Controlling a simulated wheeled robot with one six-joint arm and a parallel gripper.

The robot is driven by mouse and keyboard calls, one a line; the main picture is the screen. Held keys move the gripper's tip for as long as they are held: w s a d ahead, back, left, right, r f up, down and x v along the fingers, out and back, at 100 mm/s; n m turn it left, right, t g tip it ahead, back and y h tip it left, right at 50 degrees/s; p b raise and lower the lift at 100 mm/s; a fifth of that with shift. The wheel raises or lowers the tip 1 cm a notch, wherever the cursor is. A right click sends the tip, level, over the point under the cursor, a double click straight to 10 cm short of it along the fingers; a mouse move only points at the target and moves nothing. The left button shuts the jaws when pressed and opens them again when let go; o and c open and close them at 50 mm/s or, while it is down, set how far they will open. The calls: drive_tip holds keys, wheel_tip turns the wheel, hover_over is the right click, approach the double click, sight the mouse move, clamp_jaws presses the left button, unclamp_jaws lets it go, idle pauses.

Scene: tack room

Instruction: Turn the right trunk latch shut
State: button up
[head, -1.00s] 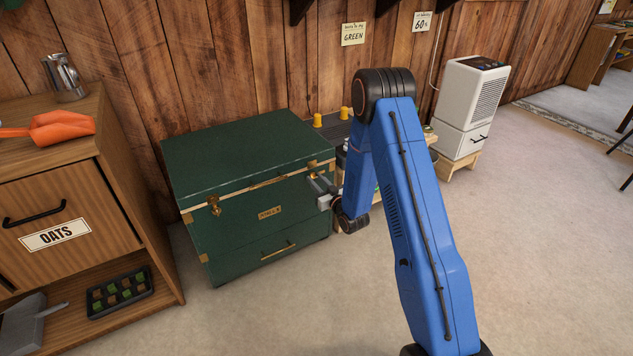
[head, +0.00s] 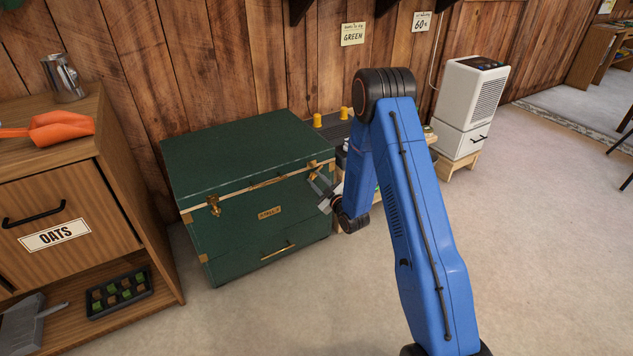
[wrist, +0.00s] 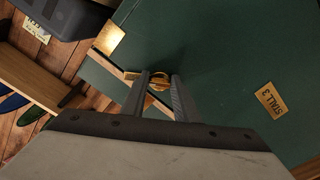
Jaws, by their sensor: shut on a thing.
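The green trunk (head: 235,170) stands against the plank wall with its lid down; it also fills the right of the wrist view (wrist: 230,50). The right trunk latch, brass, is at the upper right of its front (head: 313,167). In the wrist view the latch (wrist: 158,81) sits between my fingertips, near the lid seam. My gripper (head: 318,183) is shut on it and looks rolled over at a slant; its fingers also show in the wrist view (wrist: 160,86). The fingers partly hide the latch, so its exact angle is unclear. The left latch (head: 214,205) hangs on the trunk front.
An oats cabinet (head: 70,200) with an orange scoop (head: 62,127) on top stands at left. A low bench with yellow-topped items (head: 318,120) is behind my arm. A white appliance (head: 470,100) stands farther right. The floor before the trunk is clear.

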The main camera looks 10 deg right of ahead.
drive_tip(key=n, duration=0.5)
drive_tip(key=shift+n, duration=0.3)
drive_tip(key=n, duration=0.5)
drive_tip(key=shift+r, duration=0.1)
drive_tip(key=shift+n, duration=0.4)
drive_tip(key=o, duration=1)
drive_tip(key=shift+o, duration=0.2)
drive_tip(key=shift+s+d, duration=0.1)
drive_tip(key=shift+s, duration=0.05)
drive_tip(key=v, duration=1.7)
drive_tip(key=shift+s, duration=0.1)
